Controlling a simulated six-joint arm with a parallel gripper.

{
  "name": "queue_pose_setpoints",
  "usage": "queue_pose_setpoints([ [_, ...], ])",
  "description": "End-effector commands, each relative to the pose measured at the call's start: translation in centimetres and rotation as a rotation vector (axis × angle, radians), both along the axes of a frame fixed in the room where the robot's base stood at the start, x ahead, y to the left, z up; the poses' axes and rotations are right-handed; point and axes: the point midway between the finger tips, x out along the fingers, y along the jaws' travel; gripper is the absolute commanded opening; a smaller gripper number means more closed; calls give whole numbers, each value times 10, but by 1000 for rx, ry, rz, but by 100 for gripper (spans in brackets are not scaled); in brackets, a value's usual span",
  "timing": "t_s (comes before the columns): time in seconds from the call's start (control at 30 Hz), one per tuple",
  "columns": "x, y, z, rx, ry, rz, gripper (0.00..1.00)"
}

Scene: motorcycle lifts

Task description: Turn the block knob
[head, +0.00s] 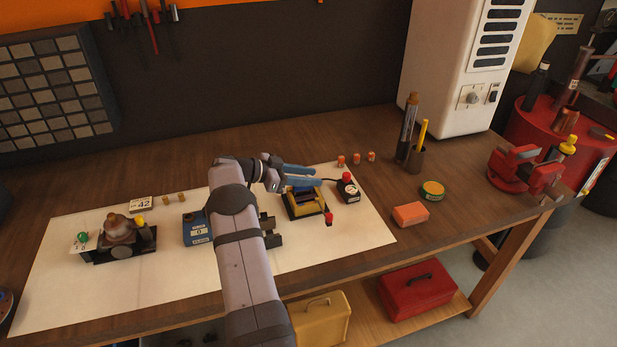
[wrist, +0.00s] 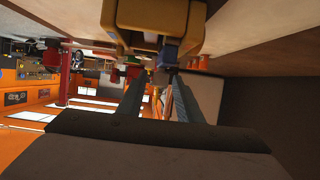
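A yellow and black block (head: 305,204) stands on the white sheet, with a red knob (head: 328,219) at its front right corner. I cannot tell for certain which part is the block knob. My gripper (head: 319,177) is just behind and above the block, its two blue fingers pointing right. The fingers are apart, with nothing seen between them. In the wrist view my gripper (wrist: 160,78) also shows a gap between its fingers, and the yellow block (wrist: 150,18) is close by at the top. A blue part (wrist: 168,57) shows beside it near the fingertips. Contact cannot be told.
A black box with a red button (head: 347,188) stands right of the block. A blue box (head: 196,229) is left of my arm. A brown-topped device (head: 118,230) is farther left. Red vise (head: 520,170), orange block (head: 410,215) and a pen cup (head: 416,158) stand right.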

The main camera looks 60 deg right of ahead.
Motion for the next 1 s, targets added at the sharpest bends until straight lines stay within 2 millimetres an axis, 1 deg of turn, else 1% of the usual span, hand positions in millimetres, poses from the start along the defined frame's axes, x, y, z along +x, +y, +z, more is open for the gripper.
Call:
queue_pose_setpoints([
  [0.27, 0, 0, 0, 0, 0, 0, 36],
  [0.43, 5, 4, 1, -1, -2, 2, 36],
  [0.57, 14, 14, 5, -1, -2, 2, 36],
  [0.8, 35, 36, 18, -2, -2, 2, 36],
  [1.0, 45, 48, 26, 0, -1, 1, 36],
])
